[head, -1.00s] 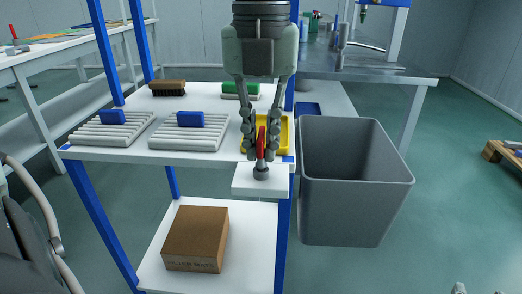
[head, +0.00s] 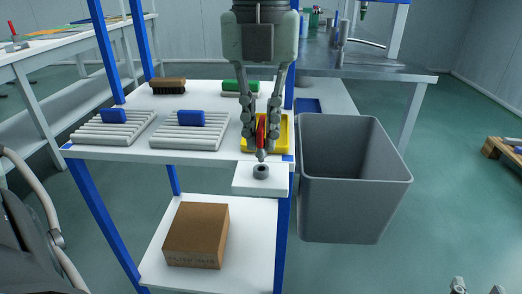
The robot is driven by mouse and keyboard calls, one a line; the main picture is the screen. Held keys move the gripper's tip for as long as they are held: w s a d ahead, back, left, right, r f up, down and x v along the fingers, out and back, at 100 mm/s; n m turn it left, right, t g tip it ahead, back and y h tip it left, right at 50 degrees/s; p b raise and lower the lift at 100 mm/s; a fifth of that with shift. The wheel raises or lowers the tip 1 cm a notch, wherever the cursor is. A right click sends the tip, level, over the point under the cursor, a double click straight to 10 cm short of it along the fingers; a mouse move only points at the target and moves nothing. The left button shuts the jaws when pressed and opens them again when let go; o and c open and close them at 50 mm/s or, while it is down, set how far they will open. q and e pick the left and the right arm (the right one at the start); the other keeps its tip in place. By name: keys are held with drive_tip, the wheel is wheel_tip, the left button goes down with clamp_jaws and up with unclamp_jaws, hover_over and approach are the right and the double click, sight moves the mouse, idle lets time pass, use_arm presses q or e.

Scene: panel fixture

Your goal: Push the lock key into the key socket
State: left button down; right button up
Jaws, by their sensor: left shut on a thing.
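My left gripper (head: 261,138) points down at the front right corner of the shelf. It is shut on the lock key (head: 261,134), which has a red handle and a grey lower end pointing down. The key socket (head: 261,171) is a dark grey ring with a hole on a white plate (head: 243,183) that juts from the shelf's front edge. The key's lower end shows just above and behind the ring in the picture, apart from it. Two fingertips of my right gripper (head: 478,288) show spread at the bottom right edge; nothing shows between them.
A yellow tray (head: 285,147) lies behind the key. Two ribbed racks with blue blocks (head: 190,118) and two brushes (head: 168,87) are on the shelf (head: 95,153). A grey bin (head: 355,200) stands right of the plate. A cardboard box (head: 196,235) sits below.

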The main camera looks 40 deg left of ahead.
sight(261, 122)
use_arm(q)
drive_tip(key=shift+r+p, duration=1.55)
drive_tip(key=shift+r, duration=1)
drive_tip(key=c, duration=2.1)
unclamp_jaws()
drive_tip(key=shift+c, duration=0.2)
clamp_jaws()
